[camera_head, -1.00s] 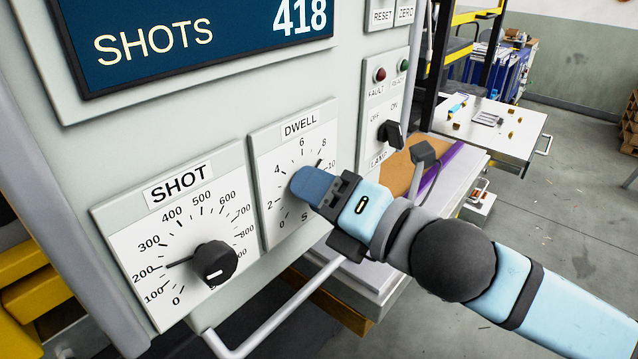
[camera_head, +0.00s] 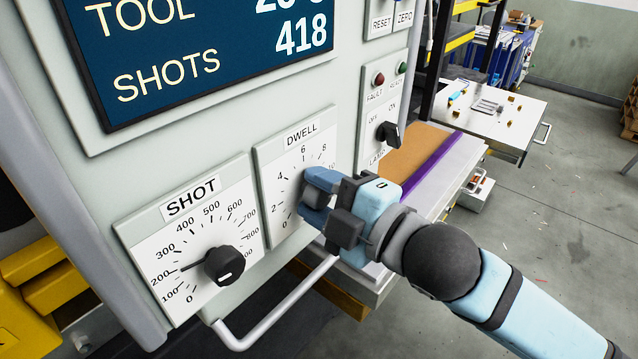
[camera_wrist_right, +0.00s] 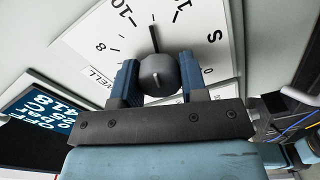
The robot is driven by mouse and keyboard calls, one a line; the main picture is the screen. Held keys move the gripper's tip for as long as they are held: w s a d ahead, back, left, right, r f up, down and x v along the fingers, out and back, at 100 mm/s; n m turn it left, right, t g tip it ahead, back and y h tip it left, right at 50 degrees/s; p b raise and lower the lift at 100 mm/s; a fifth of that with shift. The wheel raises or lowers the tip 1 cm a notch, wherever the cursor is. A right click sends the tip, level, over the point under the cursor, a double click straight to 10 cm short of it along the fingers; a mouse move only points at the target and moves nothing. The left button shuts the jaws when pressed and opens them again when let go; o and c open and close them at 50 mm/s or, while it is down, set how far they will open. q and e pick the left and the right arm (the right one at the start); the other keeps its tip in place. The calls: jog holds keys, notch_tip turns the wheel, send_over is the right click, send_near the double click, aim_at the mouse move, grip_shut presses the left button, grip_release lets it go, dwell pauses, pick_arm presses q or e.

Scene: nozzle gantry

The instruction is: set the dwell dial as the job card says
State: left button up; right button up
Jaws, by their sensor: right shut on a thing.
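The dwell dial's white plate (camera_head: 273,172) is on the machine front, marked from 0 upward. My right gripper (camera_head: 318,190) covers its knob in the head view. In the right wrist view, both blue fingers of the gripper (camera_wrist_right: 160,82) are shut on the sides of the round dark dwell knob (camera_wrist_right: 160,72). A black pointer line (camera_wrist_right: 155,39) stands out from the knob, a little past the 10 towards the S side; its exact reading is hard to tell. No job card is readable. My left gripper is not in view.
The shot dial (camera_head: 224,265) is at the lower left, its pointer near 200. A blue display (camera_head: 200,55) reads SHOTS 418. The lamp switch (camera_head: 388,134) is to the right. A bar handle (camera_head: 275,305) runs below the dials. A white-topped table (camera_head: 510,125) stands behind.

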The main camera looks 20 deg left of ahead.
jog(key=m+p, duration=0.1)
jog(key=m, duration=0.2)
jog(key=shift+m, duration=1.3)
jog(key=o, duration=0.9)
